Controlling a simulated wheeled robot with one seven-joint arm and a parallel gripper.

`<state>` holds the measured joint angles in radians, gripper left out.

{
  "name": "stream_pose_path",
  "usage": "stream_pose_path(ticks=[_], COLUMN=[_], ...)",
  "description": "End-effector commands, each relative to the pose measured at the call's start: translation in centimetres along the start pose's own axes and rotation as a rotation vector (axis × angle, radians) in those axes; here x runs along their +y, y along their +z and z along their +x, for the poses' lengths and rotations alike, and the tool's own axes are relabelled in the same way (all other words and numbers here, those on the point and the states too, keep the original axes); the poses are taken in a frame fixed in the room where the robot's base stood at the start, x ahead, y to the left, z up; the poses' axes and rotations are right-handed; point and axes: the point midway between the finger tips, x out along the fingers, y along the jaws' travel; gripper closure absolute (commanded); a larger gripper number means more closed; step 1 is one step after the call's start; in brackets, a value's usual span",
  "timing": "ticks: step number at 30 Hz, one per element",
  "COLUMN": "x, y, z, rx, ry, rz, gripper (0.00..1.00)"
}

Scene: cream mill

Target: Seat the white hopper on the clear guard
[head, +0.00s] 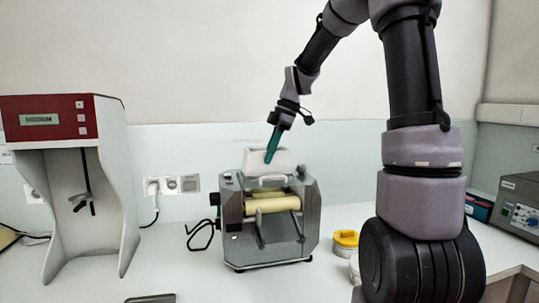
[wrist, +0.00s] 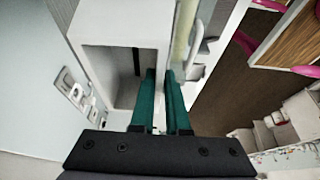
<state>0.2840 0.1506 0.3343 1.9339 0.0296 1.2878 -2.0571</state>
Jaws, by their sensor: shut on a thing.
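The white hopper (head: 258,162) is an open-topped box at the top rear of the roller mill, over the rollers. In the wrist view I look down into the open hopper (wrist: 118,30), with its inner walls visible. My gripper (head: 269,157) comes down from above with green fingers. In the wrist view my gripper (wrist: 161,74) has one finger inside the hopper and one outside, shut on its right-hand wall. The clear guard is hard to make out beneath the hopper. I cannot tell whether the hopper rests on it or hangs just above.
The grey mill (head: 231,213) with cream rollers (head: 272,205) stands mid-bench. A red-and-white stirrer stand (head: 110,180) is at left. A yellow-lidded jar (head: 346,239) stands right of the mill. A grey instrument (head: 520,213) is far right. The bench front is mostly clear.

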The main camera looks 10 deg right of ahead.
Motion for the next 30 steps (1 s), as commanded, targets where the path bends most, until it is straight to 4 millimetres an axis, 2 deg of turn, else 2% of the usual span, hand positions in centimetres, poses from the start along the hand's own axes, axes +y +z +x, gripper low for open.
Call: stream_pose_path(ticks=[30], x=[0.01], y=[0.32], z=[0.82], rx=[0.001], ry=[0.000], rz=[0.000], gripper=[1.00])
